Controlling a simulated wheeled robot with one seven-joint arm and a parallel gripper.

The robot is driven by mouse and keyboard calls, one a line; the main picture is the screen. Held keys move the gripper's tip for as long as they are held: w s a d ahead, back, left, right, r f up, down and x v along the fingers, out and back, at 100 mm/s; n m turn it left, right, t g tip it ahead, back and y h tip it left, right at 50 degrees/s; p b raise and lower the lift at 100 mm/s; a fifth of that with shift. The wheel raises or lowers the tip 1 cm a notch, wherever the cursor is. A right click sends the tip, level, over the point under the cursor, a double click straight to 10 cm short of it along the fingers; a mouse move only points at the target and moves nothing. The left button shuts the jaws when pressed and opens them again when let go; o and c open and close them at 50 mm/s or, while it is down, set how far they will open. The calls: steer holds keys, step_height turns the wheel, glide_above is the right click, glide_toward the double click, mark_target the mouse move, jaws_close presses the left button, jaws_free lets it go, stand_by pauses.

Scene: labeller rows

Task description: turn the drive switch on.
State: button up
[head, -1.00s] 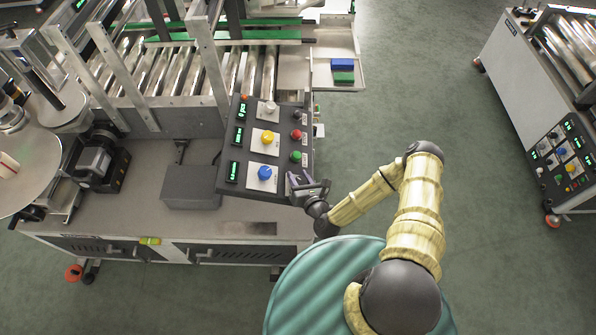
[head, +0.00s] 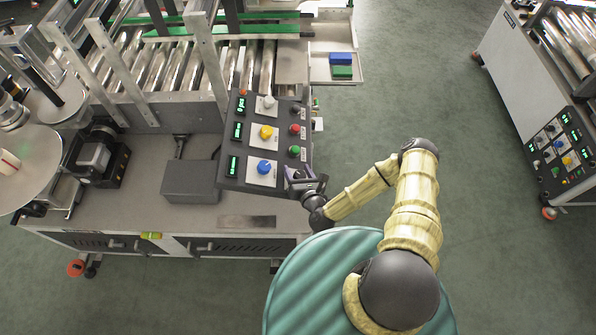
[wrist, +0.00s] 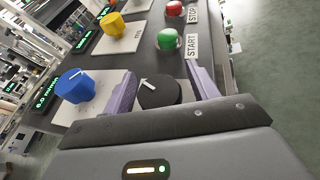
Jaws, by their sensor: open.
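The control panel (head: 226,170) of the near labeller carries a black rotary switch (wrist: 158,93) with a white pointer, apparently the drive switch. In the wrist view the pointer aims up and to the left. My gripper (wrist: 160,76) is open, its two lilac fingers on either side of this switch, with small gaps seeming to remain; contact is unclear. Its label is hidden. In the head view my gripper (head: 294,178) is at the panel's lower right corner and mostly hides the switch.
A green START button (wrist: 171,39) and a red STOP button (wrist: 174,9) sit just beyond the switch. A blue knob (wrist: 75,86) and a yellow knob (wrist: 113,25) lie to the left. Open floor (head: 420,90) separates this labeller from another at right.

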steer(key=b+v, duration=0.3)
steer(key=v, duration=0.9)
